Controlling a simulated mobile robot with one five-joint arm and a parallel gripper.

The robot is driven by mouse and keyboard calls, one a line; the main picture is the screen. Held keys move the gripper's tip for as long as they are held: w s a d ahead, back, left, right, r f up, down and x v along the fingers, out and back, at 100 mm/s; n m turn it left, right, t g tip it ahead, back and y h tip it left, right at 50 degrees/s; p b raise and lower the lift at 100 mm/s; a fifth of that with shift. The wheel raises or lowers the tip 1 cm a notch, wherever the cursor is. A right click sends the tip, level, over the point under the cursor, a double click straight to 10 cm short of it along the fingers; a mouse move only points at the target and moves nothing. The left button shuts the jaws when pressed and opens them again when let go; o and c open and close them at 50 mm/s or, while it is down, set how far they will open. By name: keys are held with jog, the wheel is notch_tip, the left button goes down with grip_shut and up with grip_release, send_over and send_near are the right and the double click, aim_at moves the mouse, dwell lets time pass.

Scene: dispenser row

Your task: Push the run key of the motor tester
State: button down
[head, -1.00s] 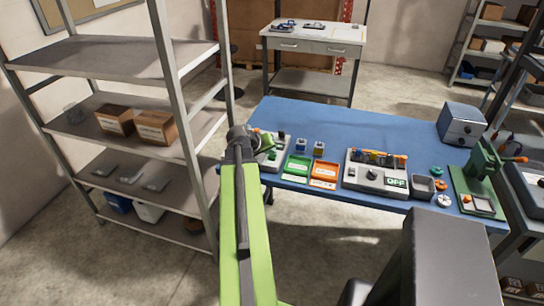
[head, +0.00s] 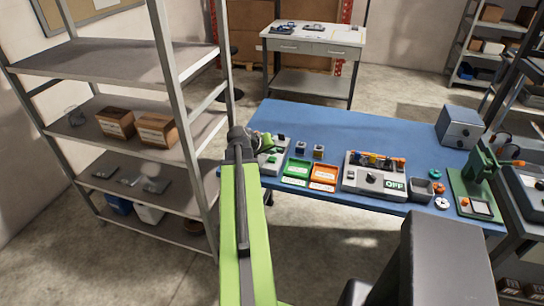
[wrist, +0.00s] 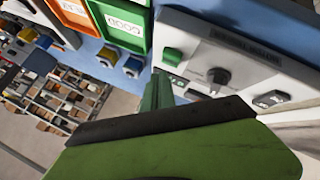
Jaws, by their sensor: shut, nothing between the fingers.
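The grey motor tester (head: 272,160) stands at the left end of the blue table, partly hidden behind my gripper. In the wrist view its pale panel (wrist: 205,45) fills the upper right, with a green key (wrist: 172,56), a dark round knob (wrist: 218,76) and a blurred label strip. I take the green key to be the run key. My gripper (head: 266,142) is over the tester in the head view. Its green fingers show in the wrist view (wrist: 157,90), shut and empty, with the tips close to the green key. I cannot tell whether they touch it.
Green (head: 297,171) and orange (head: 324,176) trays lie right of the tester on the blue table (head: 350,128). Another grey unit (head: 376,179) reads OFF. A green press (head: 478,180) stands at the right end. A metal shelf (head: 170,140) rises close on the left.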

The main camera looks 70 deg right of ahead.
aim_at(271, 160)
notch_tip(271, 160, up, 6)
jog(key=p, duration=0.6)
dwell(0.4)
